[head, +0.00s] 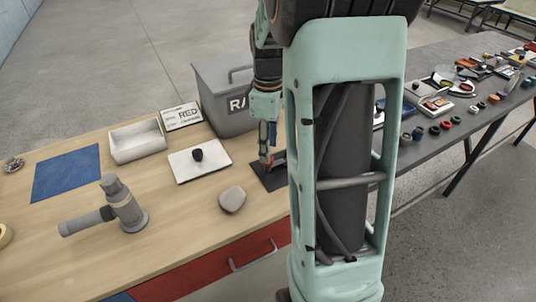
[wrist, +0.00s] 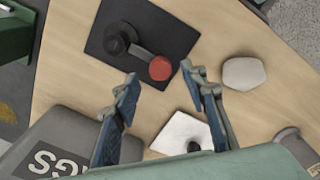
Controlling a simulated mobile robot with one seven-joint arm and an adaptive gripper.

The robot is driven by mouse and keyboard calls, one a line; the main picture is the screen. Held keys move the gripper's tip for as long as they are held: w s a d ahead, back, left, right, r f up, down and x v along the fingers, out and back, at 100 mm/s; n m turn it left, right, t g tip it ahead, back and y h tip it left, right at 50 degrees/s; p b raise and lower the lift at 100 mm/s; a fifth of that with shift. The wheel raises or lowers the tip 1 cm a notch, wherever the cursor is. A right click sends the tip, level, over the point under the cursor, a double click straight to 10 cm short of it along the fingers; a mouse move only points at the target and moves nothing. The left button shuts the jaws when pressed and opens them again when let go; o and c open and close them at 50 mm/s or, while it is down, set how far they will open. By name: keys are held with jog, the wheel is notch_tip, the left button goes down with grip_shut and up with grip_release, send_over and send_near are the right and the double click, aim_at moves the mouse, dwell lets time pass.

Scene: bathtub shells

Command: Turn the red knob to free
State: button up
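The red knob (wrist: 160,68) is a round red cap at the end of a short dark arm. The arm runs from a black round hub (wrist: 120,38) on a dark square plate (wrist: 170,27). My gripper (wrist: 160,75) is open with blue-padded fingers. Its fingertips appear either side of the red knob in the wrist view, with visible gaps. The height between them is unclear. My gripper also shows in the head view (head: 267,156).
A white plate with a black knob (head: 183,172) lies left of the dark plate. A pale rounded block (head: 232,199) is near the front, and a grey lettered bin (head: 215,105) stands behind. A grey upright fitting (head: 127,210) and white tray (head: 137,142) are farther left.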

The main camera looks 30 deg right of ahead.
jog(key=shift+f, duration=1.75)
grip_shut()
